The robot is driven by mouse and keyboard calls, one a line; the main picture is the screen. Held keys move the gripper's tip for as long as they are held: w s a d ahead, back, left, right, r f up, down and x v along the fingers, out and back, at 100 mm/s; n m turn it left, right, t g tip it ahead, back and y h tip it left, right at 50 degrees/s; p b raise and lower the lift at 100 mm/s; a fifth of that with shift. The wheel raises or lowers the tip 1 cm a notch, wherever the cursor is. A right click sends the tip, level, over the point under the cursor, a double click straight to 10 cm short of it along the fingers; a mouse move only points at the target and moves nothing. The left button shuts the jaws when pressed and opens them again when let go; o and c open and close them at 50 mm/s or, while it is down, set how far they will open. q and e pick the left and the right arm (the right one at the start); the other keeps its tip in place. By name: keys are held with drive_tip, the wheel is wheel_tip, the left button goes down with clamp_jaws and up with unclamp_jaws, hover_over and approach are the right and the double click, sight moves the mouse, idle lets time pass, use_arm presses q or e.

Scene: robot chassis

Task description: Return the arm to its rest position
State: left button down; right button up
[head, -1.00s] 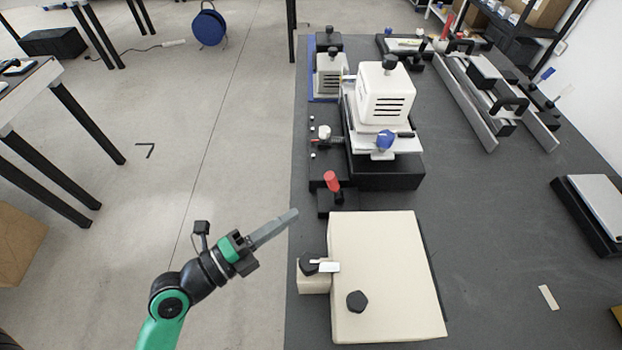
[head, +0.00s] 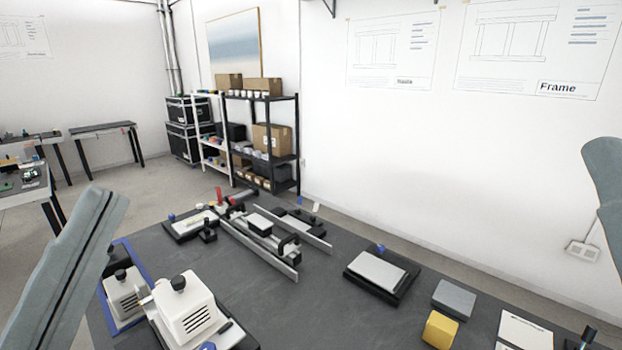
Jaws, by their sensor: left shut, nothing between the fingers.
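My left gripper (head: 108,203) is large and close to the camera at the left edge of the head view. Its two grey fingers lie together, pointing up and to the right, with nothing between them. It is seen in front of the table and the floor, apart from the fixtures. A grey finger-like part of my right gripper (head: 604,190) juts in at the right edge. Only a piece of it shows, so its jaws cannot be judged.
The dark table (head: 300,310) carries a white block fixture (head: 185,312), a rail fixture (head: 262,248), a flat plate on a black base (head: 378,272), a grey block (head: 454,298) and a yellow block (head: 440,330). A shelf rack (head: 268,150) stands behind by the white wall.

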use_arm(q)
drive_tip(key=a+r+n+t+y+p, duration=0.1)
drive_tip(key=r+n+p, duration=0.7)
drive_tip(key=r+p, duration=1.1)
drive_tip(key=a+r+n+y+p, duration=0.2)
drive_tip(key=r+n+y+p, duration=0.3)
drive_tip(key=r+p, duration=1.3)
wheel_tip(320, 180, up, 5)
drive_tip(key=n, duration=0.4)
drive_tip(key=shift+a+t+y+p, duration=0.35)
drive_tip(key=shift+a+t+y, duration=0.05)
use_arm(e)
wheel_tip(320, 180, up, 38)
drive_tip(key=shift+r, duration=0.15)
use_arm(q)
drive_tip(key=shift+f, duration=0.1)
wheel_tip(320, 180, down, 38)
drive_tip(key=b, duration=3.8)
use_arm(e)
wheel_tip(320, 180, down, 38)
drive_tip(key=shift+f, duration=0.2)
use_arm(q)
drive_tip(key=shift+f, duration=0.15)
